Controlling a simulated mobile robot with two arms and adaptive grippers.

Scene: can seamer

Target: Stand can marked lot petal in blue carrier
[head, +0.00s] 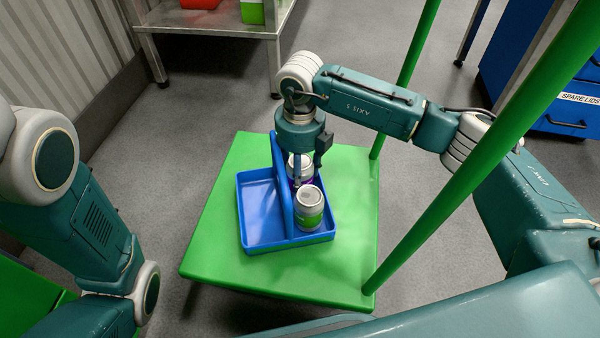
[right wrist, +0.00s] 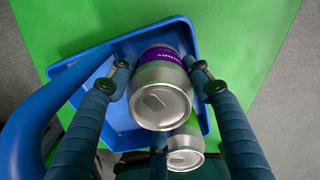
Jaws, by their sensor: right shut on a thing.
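The blue carrier (head: 262,238) rests on a green cart top and has a raised blue handle along its middle. My right gripper (head: 305,168) reaches down over its right compartment. In the right wrist view the gripper (right wrist: 160,70) is shut on a silver-topped can with a purple band (right wrist: 165,62). That can (head: 300,166) is upright at the far end of that compartment; whether its base touches the floor is hidden. A can with a green band (head: 309,212) stands at the near end. Lettering on the purple band is too partial to read. My left gripper is out of view.
The green cart top (head: 215,255) is clear around the carrier, with green posts (head: 440,205) on its right. A metal table (head: 205,22) with red and green containers stands at the back. A blue cabinet marked SPARE LIDS (head: 570,98) is at far right.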

